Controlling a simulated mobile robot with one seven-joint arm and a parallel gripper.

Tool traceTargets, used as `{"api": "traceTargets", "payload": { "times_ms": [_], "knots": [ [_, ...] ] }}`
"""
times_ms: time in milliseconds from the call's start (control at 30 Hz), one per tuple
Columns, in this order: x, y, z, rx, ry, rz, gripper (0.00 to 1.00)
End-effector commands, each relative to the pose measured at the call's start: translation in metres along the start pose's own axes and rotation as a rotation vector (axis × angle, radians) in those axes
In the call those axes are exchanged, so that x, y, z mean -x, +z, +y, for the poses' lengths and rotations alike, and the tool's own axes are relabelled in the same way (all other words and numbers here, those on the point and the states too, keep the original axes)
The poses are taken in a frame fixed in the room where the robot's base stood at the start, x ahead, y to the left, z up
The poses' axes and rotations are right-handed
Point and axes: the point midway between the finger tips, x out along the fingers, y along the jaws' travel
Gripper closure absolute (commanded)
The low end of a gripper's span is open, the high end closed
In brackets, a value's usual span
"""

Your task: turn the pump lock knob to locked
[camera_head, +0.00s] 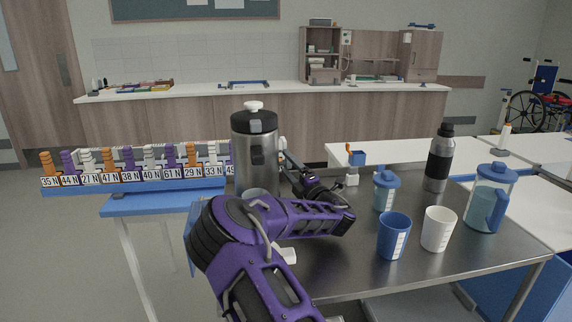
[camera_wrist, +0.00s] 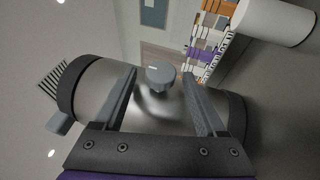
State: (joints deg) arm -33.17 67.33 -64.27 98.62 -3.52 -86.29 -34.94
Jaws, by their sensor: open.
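The pump pot (camera_head: 256,155) is a steel cylinder with a black lid and a white button on top, upright on the steel table. In the wrist view its steel body (camera_wrist: 92,88) lies sideways across the picture. The grey round lock knob (camera_wrist: 160,76) faces the wrist camera, with a small light mark on its face. My gripper (camera_wrist: 160,74) is open, one finger on each side of the knob, with visible gaps. In the head view my gripper (camera_head: 288,158) is at the pot's right side, and a small pale part (camera_head: 282,146) shows there. I cannot read the lock setting.
A blue cup (camera_head: 393,236), a white cup (camera_head: 438,230), a lidded blue cup (camera_head: 386,190), a black-and-grey bottle (camera_head: 438,160) and a pitcher (camera_head: 488,200) stand to the right. A rack of numbered blocks (camera_head: 130,181) is at the left. A white cylinder (camera_wrist: 275,20) shows in the wrist view.

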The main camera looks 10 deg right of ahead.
Motion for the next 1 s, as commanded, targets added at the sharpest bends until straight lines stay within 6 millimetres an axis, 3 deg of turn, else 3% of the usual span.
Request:
{"api": "traceTargets", "payload": {
  "times_ms": [200, 433, 833, 1000],
  "knots": [
    [-0.015, 0.0, 0.0, -0.001, 0.0, -0.002, 0.27],
    [-0.016, 0.0, 0.0, -0.002, 0.0, -0.002, 0.27],
    [-0.015, 0.0, 0.0, -0.002, 0.0, -0.002, 0.97],
    [-0.015, 0.0, 0.0, -0.002, -0.001, -0.002, 1.0]
  ]
}}
